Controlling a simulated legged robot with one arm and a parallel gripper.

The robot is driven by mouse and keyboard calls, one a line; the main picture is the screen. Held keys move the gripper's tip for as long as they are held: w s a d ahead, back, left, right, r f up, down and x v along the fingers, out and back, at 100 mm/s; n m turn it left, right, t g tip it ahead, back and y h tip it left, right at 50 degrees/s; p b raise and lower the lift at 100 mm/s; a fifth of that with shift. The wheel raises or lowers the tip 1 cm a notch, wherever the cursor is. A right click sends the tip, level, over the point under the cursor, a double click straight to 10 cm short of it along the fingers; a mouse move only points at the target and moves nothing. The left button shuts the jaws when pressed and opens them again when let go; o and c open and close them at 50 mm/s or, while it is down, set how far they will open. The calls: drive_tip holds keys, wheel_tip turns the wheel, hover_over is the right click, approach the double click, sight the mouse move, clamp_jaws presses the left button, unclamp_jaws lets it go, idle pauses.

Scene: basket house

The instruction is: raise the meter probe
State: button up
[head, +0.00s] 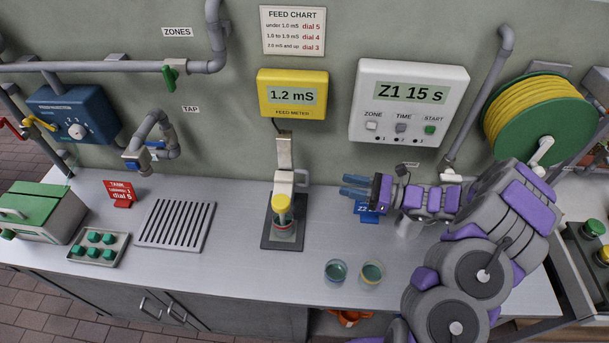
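The meter probe (282,203), with a yellow body, hangs low on an upright metal stand (284,155) with a side handle (303,178). Its lower end is down in a small cup (284,224) on the stand's dark base. The yellow feed meter (293,94) on the wall above reads 1.2 mS. My gripper (345,185) is to the right of the stand, pointing left, apart from the handle and probe. Its two blue fingers are parted with nothing seen between them.
Two glasses (336,271) (371,273) stand near the counter's front edge. A small blue sign (368,214) is just below my gripper. A slotted drain (175,224), red tank sign (121,192) and tray of green pieces (98,247) lie left. The counter between drain and stand is clear.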

sight(307, 174)
drive_tip(key=b+x, duration=0.1)
drive_tip(key=x, duration=1.2)
drive_tip(key=shift+f+b, duration=0.15)
drive_tip(key=shift+b, duration=0.2)
drive_tip(key=shift+w+d, duration=0.15)
drive_tip(key=shift+d, duration=0.3)
drive_tip(key=shift+a, duration=0.35)
drive_tip(key=c, duration=0.5)
clamp_jaws()
